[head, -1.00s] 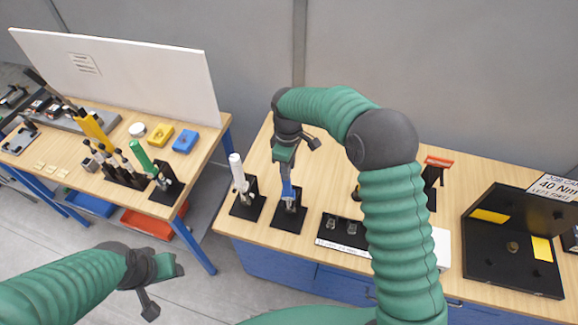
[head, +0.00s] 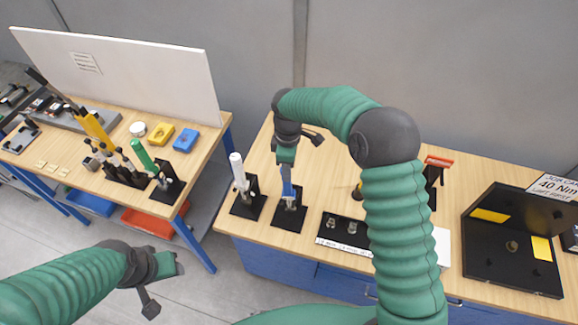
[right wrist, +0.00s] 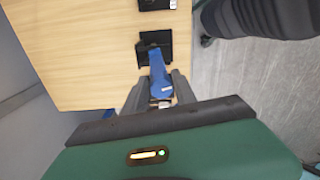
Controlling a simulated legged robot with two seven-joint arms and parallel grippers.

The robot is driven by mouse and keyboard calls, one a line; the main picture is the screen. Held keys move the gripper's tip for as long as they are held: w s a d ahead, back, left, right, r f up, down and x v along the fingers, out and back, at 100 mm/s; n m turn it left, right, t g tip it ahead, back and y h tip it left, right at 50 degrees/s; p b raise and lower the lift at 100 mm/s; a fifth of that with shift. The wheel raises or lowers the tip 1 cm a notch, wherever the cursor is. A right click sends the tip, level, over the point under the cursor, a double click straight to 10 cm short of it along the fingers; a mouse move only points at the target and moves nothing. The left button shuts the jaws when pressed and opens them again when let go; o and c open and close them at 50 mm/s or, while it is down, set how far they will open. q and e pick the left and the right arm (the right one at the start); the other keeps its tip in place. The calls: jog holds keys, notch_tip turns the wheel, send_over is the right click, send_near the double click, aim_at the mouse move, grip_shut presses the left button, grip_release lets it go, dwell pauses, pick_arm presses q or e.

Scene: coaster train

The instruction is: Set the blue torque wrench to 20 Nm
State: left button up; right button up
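The blue torque wrench (head: 287,187) stands upright in a black stand (head: 289,218) near the left end of the right table. My right gripper (head: 286,164) is directly above it, pointing down. In the right wrist view the blue handle (right wrist: 158,72) lies between the two fingers (right wrist: 160,85), which look closed on its sides. The scale on the wrench is too small to read. My left gripper (head: 176,266) hangs over the floor at the lower left, away from both tables, and its fingers are too unclear to judge.
A white-handled tool (head: 239,172) stands in a stand just left of the blue wrench. A black socket tray (head: 342,231) lies to the right. An open black case (head: 515,265) and a "40 Nm" sign (head: 557,187) are at far right. The left table holds a green-handled tool (head: 141,155).

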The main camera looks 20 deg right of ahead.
jog(key=o, duration=0.4)
jog(key=shift+w+a+f, duration=0.1)
jog(key=shift+w+f, duration=0.05)
jog(key=shift+c, duration=0.2)
pick_arm(q)
jog(key=shift+w+a+f, duration=0.1)
jog(key=shift+w, duration=0.2)
pick_arm(e)
jog(key=shift+w, duration=0.1)
jog(key=shift+r, duration=0.45)
notch_tip(320, 180, up, 8)
jog(key=b, duration=0.3)
jog(key=shift+w+r, duration=0.1)
jog(key=shift+r, duration=0.05)
pick_arm(q)
notch_tip(320, 180, down, 4)
jog(key=shift+s+r+b, duration=0.15)
jog(key=shift+r+b, duration=0.05)
jog(key=shift+b, duration=0.15)
pick_arm(e)
notch_tip(320, 180, up, 8)
jog(key=shift+f, duration=0.2)
